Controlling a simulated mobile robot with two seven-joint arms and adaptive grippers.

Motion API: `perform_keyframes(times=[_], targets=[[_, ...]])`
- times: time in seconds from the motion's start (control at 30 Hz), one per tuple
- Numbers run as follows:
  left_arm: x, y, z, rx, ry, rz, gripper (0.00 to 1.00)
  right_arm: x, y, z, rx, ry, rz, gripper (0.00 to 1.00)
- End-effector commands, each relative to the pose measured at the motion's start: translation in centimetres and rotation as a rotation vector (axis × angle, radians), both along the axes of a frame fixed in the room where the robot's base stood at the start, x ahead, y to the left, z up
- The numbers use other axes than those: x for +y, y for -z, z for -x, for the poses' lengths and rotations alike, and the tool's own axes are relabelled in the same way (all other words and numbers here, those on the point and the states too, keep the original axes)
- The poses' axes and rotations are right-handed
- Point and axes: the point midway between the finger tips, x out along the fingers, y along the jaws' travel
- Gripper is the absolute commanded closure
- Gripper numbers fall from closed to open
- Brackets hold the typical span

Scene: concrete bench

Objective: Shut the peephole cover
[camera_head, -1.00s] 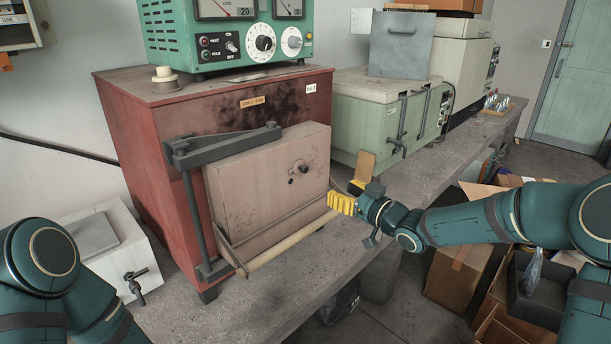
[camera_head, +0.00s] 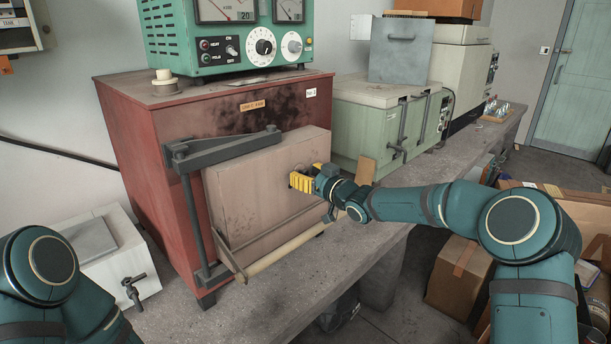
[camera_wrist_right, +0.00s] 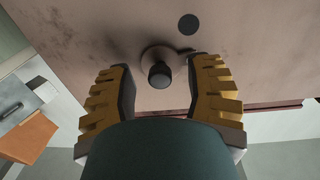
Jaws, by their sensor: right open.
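The furnace door (camera_head: 255,190) is a pale, stained slab on the front of the red furnace (camera_head: 140,125). In the right wrist view, the peephole cover (camera_wrist_right: 160,74) shows as a round disc with a dark knob on the door. A dark round peephole (camera_wrist_right: 188,24) is beside it, uncovered. My right gripper (camera_wrist_right: 163,66), with yellow ribbed fingers, is open, with the knob between its fingertips; I cannot tell whether they touch it. In the head view my right gripper (camera_head: 306,179) is at the door face and mostly hides the cover. My left gripper is out of view.
A pale handle bar (camera_head: 285,246) runs along the door's lower edge. A dark hinge arm (camera_head: 225,148) is at its upper left. A green instrument box (camera_head: 225,40) stands on the furnace. A pale green chest (camera_head: 385,120) stands to the right, and cardboard boxes (camera_head: 455,272) are below the bench.

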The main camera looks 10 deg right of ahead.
Motion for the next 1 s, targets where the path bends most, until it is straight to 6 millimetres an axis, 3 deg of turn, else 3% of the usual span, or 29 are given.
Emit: perform_keyframes(times=[0.33, 0.5, 1.0], targets=[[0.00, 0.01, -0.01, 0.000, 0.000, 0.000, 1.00, 0.19, 0.03, -0.22, 0.000, 0.000, 0.000, 0.46], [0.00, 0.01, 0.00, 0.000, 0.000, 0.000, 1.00, 0.17, 0.03, -0.21, 0.000, 0.000, 0.000, 1.00], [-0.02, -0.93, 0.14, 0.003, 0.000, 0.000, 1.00, 0.16, -0.02, -0.23, 0.032, 0.000, -0.041, 1.00]])
